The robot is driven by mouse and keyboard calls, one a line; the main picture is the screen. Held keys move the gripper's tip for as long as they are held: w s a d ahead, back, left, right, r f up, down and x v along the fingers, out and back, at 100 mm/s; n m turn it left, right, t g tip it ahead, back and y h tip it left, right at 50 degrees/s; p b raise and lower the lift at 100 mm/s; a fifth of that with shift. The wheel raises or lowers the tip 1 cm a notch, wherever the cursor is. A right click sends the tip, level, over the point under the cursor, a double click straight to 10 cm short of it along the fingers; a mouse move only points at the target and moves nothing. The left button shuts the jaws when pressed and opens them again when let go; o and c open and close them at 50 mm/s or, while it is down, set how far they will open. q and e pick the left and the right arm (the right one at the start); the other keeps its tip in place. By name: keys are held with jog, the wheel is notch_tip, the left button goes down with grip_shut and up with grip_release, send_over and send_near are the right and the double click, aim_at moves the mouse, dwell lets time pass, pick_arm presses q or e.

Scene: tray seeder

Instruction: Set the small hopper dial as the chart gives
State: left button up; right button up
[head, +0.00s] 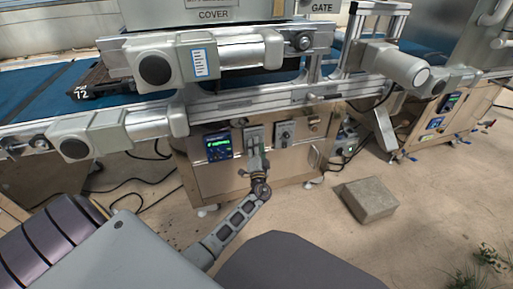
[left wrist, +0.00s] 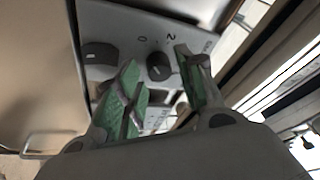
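A grey dial plate (head: 254,136) is on the front of the metal cabinet, partly hidden by my left gripper (head: 257,160). In the left wrist view, a dark round dial (left wrist: 158,66) with a pale pointer mark sits on this plate, with "0" and "2" printed near it. A second dark knob (left wrist: 98,55) is left of it. My left gripper, also in the left wrist view (left wrist: 157,57), is open, with one green-padded finger on each side of the dial; contact cannot be told. Which dial is the small hopper's is not readable. My right gripper is not in view.
A control box with a green display (head: 217,147) is left of the plate, and another switch plate (head: 285,133) is right of it. A white label with blue print (head: 200,62) is on the machine above. A grey block (head: 369,199) lies on the floor; cables run at left.

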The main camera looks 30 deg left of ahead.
pick_arm(q)
grip_shut()
jog(key=shift+r+m+p, duration=0.1)
jog(key=shift+m+p, duration=0.25)
jog(key=shift+m, duration=0.15)
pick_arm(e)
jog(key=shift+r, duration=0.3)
pick_arm(q)
jog(key=shift+s+r+m+g+h+p, duration=0.1)
jog(key=shift+m+g+h+p, duration=0.35)
jog(key=shift+m+p, duration=1.3)
jog(key=shift+w+f+m+g+h+p, duration=0.15)
jog(key=shift+m+h+p, duration=0.45)
jog(key=shift+m+p, duration=1.1)
jog(key=shift+s+r+m+g+h+p, duration=0.15)
jog(key=shift+m+g+h+p, duration=0.3)
jog(key=shift+m+p, duration=1.3)
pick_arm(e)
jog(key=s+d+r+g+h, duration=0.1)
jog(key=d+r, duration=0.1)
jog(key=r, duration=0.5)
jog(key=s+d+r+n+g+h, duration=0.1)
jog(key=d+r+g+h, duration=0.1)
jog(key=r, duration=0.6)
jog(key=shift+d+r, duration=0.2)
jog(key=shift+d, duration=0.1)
